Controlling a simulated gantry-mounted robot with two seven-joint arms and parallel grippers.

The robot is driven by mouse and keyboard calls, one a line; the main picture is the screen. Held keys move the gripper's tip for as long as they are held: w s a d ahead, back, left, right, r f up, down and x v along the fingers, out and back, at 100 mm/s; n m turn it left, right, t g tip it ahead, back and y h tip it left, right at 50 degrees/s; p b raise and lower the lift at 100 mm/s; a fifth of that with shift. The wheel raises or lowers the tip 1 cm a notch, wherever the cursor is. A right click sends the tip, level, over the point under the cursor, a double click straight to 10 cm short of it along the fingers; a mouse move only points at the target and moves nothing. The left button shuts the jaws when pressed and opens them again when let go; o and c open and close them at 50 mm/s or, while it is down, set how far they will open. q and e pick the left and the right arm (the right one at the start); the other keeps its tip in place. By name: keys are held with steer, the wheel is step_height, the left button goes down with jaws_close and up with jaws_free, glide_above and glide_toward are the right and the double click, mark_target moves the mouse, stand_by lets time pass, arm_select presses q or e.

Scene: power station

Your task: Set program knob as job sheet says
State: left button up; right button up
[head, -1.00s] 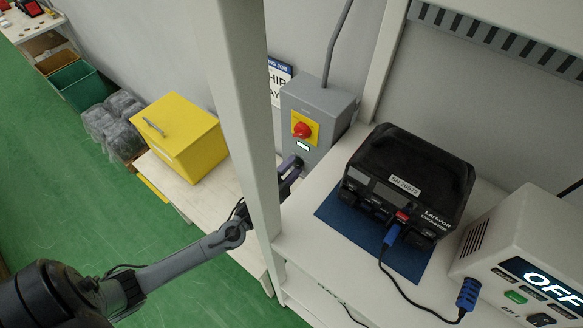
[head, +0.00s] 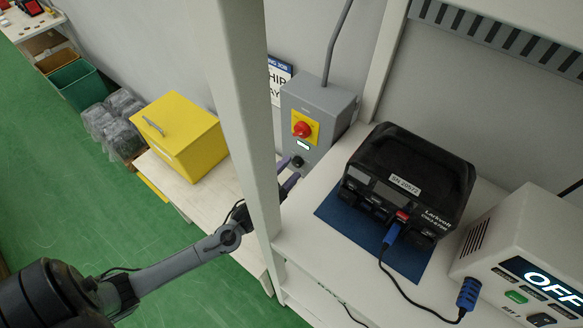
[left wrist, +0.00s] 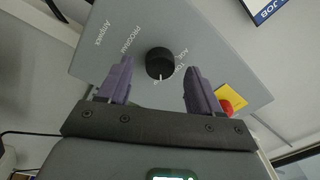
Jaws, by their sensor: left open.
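The black program knob (left wrist: 159,62) is on the face of a grey control box (left wrist: 200,40), with a pale mark near its lower edge in the left wrist view. It also shows as a small dark spot (head: 298,161) in the head view. My left gripper (left wrist: 158,72) is open, its purple fingers on either side of the knob in the picture, with nothing held; contact with the knob is not visible. In the head view the left gripper (head: 291,180) is partly hidden behind a post. A job sign (head: 279,82) on the wall is partly covered by the post.
The box carries a red knob on a yellow plate (head: 304,127). A pale upright post (head: 247,110) crosses in front of my left arm. A yellow box (head: 180,137) stands left. A black device (head: 410,180) and a white unit reading OFF (head: 530,245) stand right.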

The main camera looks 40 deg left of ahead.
arm_select(q)
steer(key=s, duration=0.9)
steer(key=shift+d+f+b, duration=0.15)
steer(key=shift+f+b, duration=0.2)
steer(key=shift+b, duration=0.05)
steer(key=shift+s, duration=0.1)
